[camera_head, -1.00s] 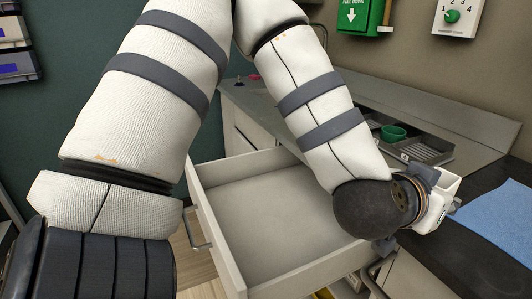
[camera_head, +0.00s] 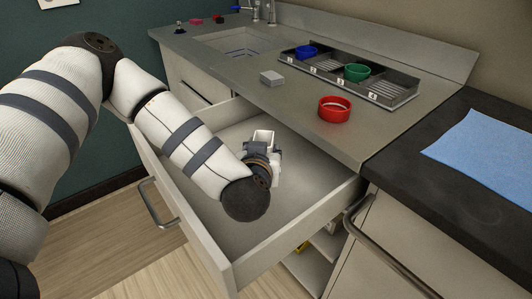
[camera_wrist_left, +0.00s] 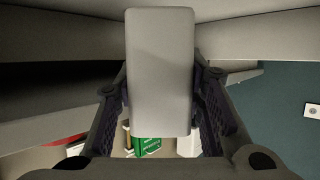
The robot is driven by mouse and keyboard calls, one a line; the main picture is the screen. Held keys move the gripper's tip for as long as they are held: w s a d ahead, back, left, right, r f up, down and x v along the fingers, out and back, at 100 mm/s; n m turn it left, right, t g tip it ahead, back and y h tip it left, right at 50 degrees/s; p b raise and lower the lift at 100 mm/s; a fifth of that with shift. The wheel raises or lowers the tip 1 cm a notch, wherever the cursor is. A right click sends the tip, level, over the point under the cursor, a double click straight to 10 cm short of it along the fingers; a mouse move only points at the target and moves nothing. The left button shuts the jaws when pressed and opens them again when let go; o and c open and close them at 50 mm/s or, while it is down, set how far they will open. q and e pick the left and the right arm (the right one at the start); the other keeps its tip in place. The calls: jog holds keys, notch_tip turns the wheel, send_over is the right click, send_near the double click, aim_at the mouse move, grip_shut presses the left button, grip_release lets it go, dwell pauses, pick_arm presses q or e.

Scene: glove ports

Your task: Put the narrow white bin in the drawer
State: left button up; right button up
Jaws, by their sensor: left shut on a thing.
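The narrow white bin (camera_head: 263,136) is small and open-topped, and it shows just past my left wrist in the head view. My left gripper (camera_head: 264,152) is shut on it, over the interior of the open drawer. In the left wrist view the bin's pale wall (camera_wrist_left: 160,70) stands between the two fingers of my left gripper (camera_wrist_left: 160,95). The drawer (camera_head: 312,190) is pulled out and pale inside, with a bar handle (camera_head: 158,204) on its front. I cannot tell whether the bin touches the drawer floor. My right gripper is not in view.
The grey counter behind holds a red ring-shaped cup (camera_head: 334,108), a small grey box (camera_head: 272,78) and a compartment tray (camera_head: 350,75) with blue and green cups. A sink is at the back. A blue cloth (camera_head: 485,150) lies on the black counter at right.

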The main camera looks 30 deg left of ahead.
pick_arm(q)
jog(key=f, duration=0.4)
jog(key=f+b, duration=0.1)
jog(key=shift+w+a+f, duration=0.15)
jog(key=shift+w+f, duration=0.15)
jog(key=shift+f, duration=0.1)
jog(key=w+a, duration=0.1)
jog(key=w, duration=0.3)
jog(key=w+a, duration=0.1)
jog(key=w, duration=0.1)
jog(key=shift+w+a+r+b, duration=0.15)
jog(key=shift+a+b, duration=0.2)
jog(key=shift+w+f, duration=0.25)
jog(key=shift+f, duration=0.3)
jog(key=shift+r, duration=0.1)
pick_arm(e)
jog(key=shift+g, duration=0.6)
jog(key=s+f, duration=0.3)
pick_arm(q)
jog(key=o, duration=1.1)
jog(key=shift+o, duration=0.2)
